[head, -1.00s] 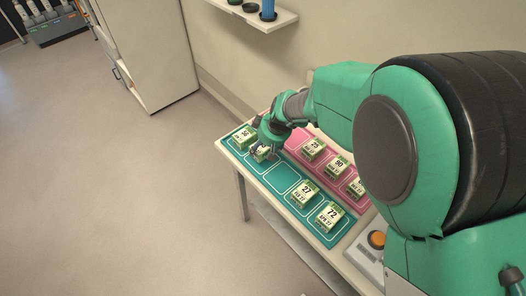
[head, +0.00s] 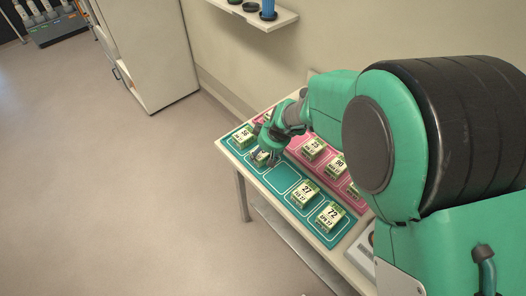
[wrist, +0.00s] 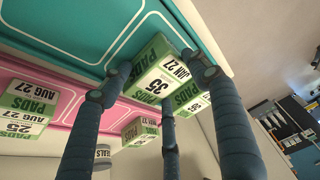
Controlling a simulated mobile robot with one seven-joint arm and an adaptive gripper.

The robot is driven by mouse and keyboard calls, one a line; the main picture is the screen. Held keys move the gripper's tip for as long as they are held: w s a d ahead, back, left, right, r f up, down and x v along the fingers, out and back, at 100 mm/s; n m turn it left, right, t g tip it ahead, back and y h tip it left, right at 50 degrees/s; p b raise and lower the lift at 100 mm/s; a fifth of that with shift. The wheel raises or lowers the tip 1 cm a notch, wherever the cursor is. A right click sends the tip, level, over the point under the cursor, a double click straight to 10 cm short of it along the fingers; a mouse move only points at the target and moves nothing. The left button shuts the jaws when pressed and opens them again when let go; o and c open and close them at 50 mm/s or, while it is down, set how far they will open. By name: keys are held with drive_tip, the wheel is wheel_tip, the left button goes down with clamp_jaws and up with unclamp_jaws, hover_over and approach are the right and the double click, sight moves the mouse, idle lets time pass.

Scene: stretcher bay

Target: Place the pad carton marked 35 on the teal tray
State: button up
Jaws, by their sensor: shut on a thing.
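The pad carton marked 35 (wrist: 160,78), green and white and dated JAN 27, is between the blue-grey fingers of my gripper (wrist: 155,88) in the wrist view. My gripper is shut on it. In the head view the carton (head: 259,158) is at the teal tray, in the second place from the far left end, partly hidden by my gripper (head: 271,157). It looks level and at or very near the tray surface; contact cannot be told. The teal tray (head: 284,178) has an empty outlined place in its middle.
Cartons marked 27 (head: 305,194) and 72 (head: 330,216) stand on the teal tray's near part. Another carton (head: 243,137) stands close beyond the held one. The pink tray (head: 294,146) behind carries cartons marked 25 (head: 313,148) and 90 (head: 337,165). A wall shelf (head: 282,19) is above.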

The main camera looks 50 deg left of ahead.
drive_tip(key=o, duration=1.3)
drive_tip(key=p+v, duration=0.1)
drive_tip(key=v, duration=1.1)
